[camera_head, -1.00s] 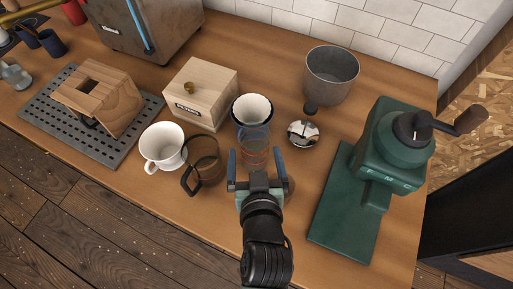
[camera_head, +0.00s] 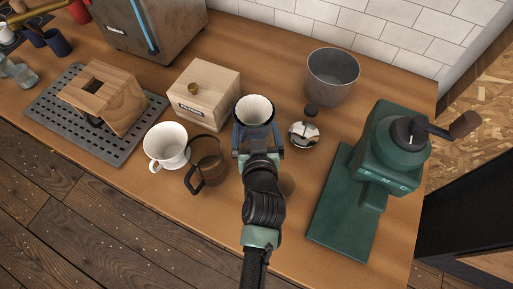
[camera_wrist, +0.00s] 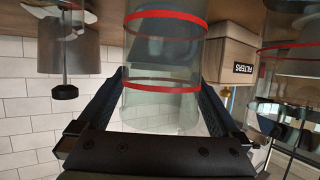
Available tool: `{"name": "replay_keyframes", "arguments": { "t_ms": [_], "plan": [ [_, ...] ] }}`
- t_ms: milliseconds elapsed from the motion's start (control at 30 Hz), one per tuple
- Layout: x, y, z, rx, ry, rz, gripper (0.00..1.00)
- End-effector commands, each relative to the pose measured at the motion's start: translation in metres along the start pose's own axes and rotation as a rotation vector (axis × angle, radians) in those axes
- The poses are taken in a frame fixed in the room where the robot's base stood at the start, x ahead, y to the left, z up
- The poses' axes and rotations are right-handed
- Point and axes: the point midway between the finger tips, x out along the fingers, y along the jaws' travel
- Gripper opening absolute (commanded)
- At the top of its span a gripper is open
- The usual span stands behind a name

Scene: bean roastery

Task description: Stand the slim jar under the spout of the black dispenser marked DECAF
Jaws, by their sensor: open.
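A clear glass cylinder (camera_wrist: 160,110) with red bands, which looks like the slim jar, fills the space between my fingers in the wrist view. My gripper (camera_head: 257,135) is open, its fingers either side of the glass in the wrist view (camera_wrist: 163,78). I cannot tell whether they touch it. In the head view my gripper and wrist hide most of the glass. A white ribbed filter cone (camera_head: 255,108) shows just beyond the fingers. I see no black dispenser with a readable DECAF mark in either view.
A glass carafe (camera_head: 208,172) with a black handle and a white mug (camera_head: 167,146) stand close on the left. A wooden filter box (camera_head: 206,88) is behind them. A black-knobbed object (camera_head: 304,133), grey pot (camera_head: 332,76) and green grinder (camera_head: 390,150) stand right.

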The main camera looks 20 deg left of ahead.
Motion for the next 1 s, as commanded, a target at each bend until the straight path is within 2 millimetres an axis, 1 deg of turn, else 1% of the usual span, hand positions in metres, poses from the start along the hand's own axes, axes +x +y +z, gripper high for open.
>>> {"name": "replay_keyframes", "arguments": {
  "t_ms": [100, 167, 200, 367, 500, 600, 733, 833, 967, 1000],
  "plan": [
    [0.0, 0.0, 0.0, 0.0, 0.0, 0.0, 1.0],
    [0.0, 0.0, 0.0, 0.0, 0.0, 0.0, 0.89],
    [0.0, 0.0, 0.0, 0.0, 0.0, 0.0, 0.82],
    [-0.001, 0.0, 0.0, 0.0, 0.0, 0.0, 0.53],
    [-0.001, 0.0, 0.0, 0.0, 0.0, 0.0, 0.28],
    [-0.001, 0.0, -0.001, 0.0, 0.002, 0.0, 0.13],
    [-0.001, 0.0, -0.001, 0.0, 0.002, 0.0, 0.13],
    [-0.003, 0.0, -0.007, 0.0, 0.005, 0.0, 0.13],
    [-0.011, 0.0, -0.027, -0.001, 0.007, 0.001, 0.13],
    [-0.014, 0.0, -0.035, 0.0, 0.008, 0.001, 0.13]
  ]
}}
